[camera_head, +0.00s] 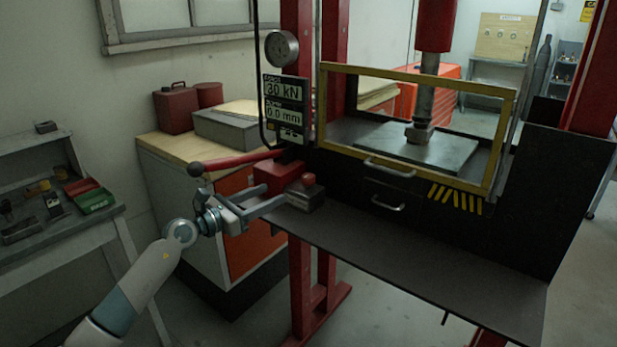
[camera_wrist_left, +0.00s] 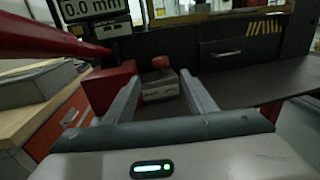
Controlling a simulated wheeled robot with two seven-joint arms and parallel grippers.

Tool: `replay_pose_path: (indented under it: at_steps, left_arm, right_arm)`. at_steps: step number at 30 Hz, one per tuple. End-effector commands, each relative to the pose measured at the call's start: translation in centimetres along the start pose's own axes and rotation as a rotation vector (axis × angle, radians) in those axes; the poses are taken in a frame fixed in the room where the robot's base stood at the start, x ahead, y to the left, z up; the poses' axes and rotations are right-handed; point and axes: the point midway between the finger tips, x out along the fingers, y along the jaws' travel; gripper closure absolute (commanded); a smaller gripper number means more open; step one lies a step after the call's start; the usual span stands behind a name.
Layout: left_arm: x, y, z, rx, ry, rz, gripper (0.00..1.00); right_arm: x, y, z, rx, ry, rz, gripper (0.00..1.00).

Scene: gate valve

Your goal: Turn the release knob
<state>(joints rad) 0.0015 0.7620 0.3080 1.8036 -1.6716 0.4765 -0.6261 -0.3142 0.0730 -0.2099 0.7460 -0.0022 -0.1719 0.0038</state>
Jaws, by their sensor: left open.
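The release knob (camera_head: 308,179) is a small red knob on top of a grey block (camera_head: 306,196) at the left end of the press's dark shelf. In the left wrist view the knob (camera_wrist_left: 161,62) and block (camera_wrist_left: 160,86) show ahead, between my fingers. My left gripper (camera_head: 278,196) is open and empty, its fingers pointing at the block from the left. The fingertips are close to the block; I cannot tell whether they touch it. My right gripper is in neither view.
A red pump lever (camera_head: 238,160) extends left above my left gripper from a red pump body (camera_head: 279,174). A display panel (camera_head: 285,104) reads 30 kN and 0.0 mm. The yellow-framed guard (camera_head: 420,77) stands behind the shelf (camera_head: 420,262), which is clear to the right.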

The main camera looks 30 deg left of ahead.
Motion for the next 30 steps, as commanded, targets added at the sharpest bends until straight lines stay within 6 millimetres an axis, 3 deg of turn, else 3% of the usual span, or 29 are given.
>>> replay_pose_path:
  at_steps: [15, 30]
  left_arm:
    - [7.3, 0.0, 0.3, -0.002, -0.002, -0.001, 0.49]
    - [14.1, 0.0, 0.1, -0.003, -0.001, 0.000, 0.49]
  right_arm:
    - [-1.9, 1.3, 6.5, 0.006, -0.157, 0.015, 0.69]
    - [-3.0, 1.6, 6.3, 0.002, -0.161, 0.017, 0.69]
